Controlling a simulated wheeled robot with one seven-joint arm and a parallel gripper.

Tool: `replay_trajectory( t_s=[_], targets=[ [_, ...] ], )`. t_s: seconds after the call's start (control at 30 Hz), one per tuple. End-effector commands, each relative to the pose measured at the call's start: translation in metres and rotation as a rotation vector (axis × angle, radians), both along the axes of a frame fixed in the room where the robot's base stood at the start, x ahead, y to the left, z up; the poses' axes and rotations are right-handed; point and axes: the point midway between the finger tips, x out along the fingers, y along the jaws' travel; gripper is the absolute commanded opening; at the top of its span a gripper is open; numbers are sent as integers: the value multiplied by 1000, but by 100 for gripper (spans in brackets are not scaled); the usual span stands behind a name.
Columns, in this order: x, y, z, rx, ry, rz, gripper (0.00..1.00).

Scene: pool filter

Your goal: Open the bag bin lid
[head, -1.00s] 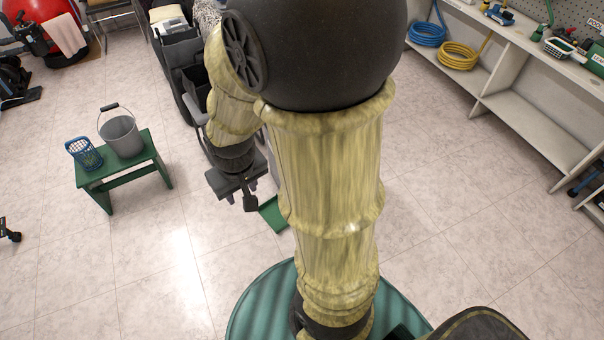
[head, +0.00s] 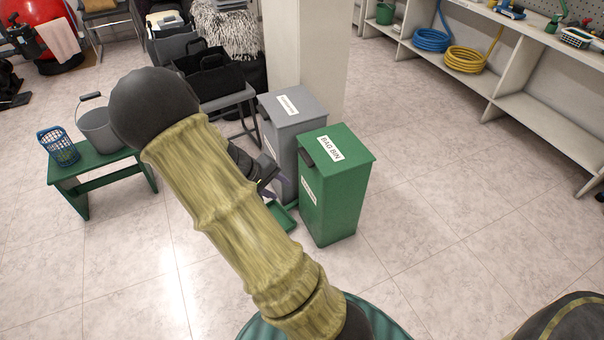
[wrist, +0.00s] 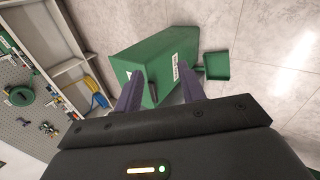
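The green bag bin (head: 335,205) stands on the floor right of the grey bin in the head view. Its lid (head: 350,152) is shut flat and bears a white "BAG BIN" label. A dark handle (head: 306,157) sits at the lid's left edge. My gripper (head: 274,187) is left of the bag bin, partly hidden behind my arm. In the wrist view the bag bin (wrist: 165,55) lies ahead, with its handle (wrist: 152,84) showing between my spread fingers (wrist: 160,75). The fingers look empty; I cannot tell any contact with the handle.
A grey lidded bin (head: 293,112) stands close beside the bag bin, by a white pillar (head: 305,50). A green dustpan-like tray (wrist: 216,66) lies on the floor by the bins. A green bench (head: 100,168) is at left. Floor right of the bag bin is clear.

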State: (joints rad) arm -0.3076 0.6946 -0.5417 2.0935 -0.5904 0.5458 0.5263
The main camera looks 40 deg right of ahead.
Motion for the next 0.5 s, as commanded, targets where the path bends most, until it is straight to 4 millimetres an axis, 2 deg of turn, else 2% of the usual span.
replay_trajectory(
  t_s=[0.03,0.1,0.3,0.5],
  targets=[
    [6,-8,-30,-47,10,4,40],
    [14,-19,-48,-110,19,10,40],
    [39,-47,-94,-302,34,42,40],
    [70,-65,-132,-505,32,96,40]
  ],
)
